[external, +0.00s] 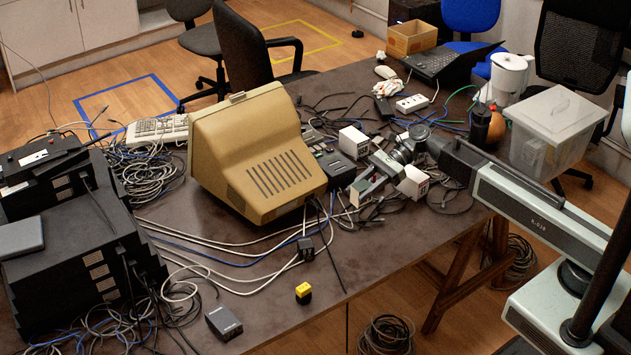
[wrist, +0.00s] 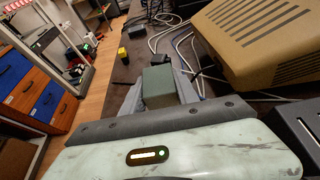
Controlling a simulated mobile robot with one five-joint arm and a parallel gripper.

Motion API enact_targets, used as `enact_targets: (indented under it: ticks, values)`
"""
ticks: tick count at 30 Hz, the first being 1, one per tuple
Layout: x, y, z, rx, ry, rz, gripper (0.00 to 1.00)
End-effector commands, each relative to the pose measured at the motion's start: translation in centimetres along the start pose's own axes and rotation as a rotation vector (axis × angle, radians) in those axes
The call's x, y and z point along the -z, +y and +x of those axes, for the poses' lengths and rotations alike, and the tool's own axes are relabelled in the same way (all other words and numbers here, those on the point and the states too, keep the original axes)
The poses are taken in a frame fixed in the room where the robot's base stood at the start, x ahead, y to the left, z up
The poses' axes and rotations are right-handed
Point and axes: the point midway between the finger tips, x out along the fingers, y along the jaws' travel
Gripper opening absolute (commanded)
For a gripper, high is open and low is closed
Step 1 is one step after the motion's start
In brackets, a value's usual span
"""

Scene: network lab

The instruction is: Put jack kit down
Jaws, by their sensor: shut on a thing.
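The jack kit, a small grey-green box (wrist: 158,86), is between the two fingers of my gripper (wrist: 160,80) in the wrist view. My gripper is shut on it. In the external view my gripper (external: 366,186) reaches in from the right, over the table to the right of the beige monitor. The box shows there only in part among the fingers and nearby white boxes. I cannot tell whether it touches the table.
The beige monitor (external: 255,160) stands left of my gripper. White boxes (external: 353,143) and tangled cables crowd the area. A yellow block (external: 303,293) and a black box (external: 223,321) lie near the front edge. Bare tabletop (external: 385,250) shows in front of my gripper.

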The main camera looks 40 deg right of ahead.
Motion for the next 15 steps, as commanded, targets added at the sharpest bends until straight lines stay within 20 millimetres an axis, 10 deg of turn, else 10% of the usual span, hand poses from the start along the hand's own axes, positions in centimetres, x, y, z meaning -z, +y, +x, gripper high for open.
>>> enact_targets:
  ticks: [5, 15]
  values:
    - [-2.1, -1.6, 5.2, -0.006, 0.007, -0.001, 0.00]
    - [-9.8, -2.4, 23.6, -0.007, 0.013, -0.002, 0.00]
